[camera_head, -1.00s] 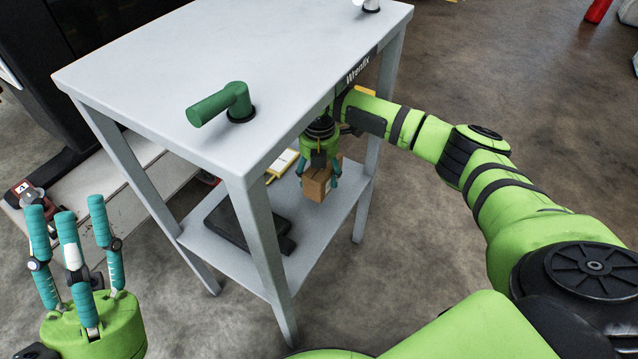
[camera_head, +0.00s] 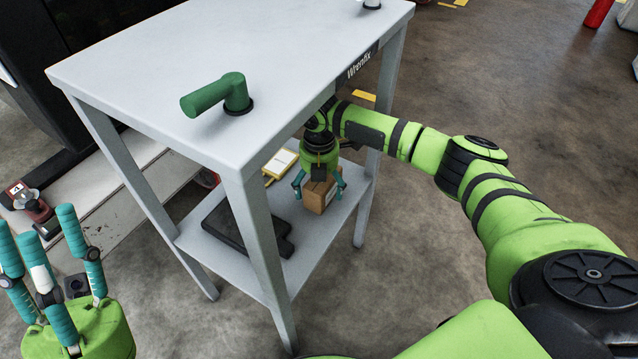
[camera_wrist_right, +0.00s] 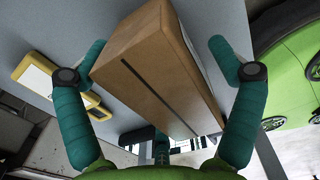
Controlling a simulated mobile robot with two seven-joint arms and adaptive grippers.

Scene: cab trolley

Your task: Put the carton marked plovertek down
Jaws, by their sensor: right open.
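The brown carton (camera_head: 321,196) appears to stand upright on the lower shelf (camera_head: 335,226) of the grey trolley, near its right end. No readable marking shows on it. My right gripper (camera_head: 320,186) is directly above it, with its teal fingers spread open around the carton's top. In the right wrist view the carton (camera_wrist_right: 160,75) lies between the open fingers, with a gap at the right finger; contact at the left finger is unclear. My left gripper (camera_head: 38,228) is at the lower left, its fingers apart and empty.
A black flat object (camera_head: 245,228) and a yellow-and-white item (camera_head: 280,165) lie on the same shelf. The trolley top (camera_head: 290,60), with a green handle (camera_head: 222,95), overhangs my right gripper. A trolley leg (camera_head: 262,255) stands in front.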

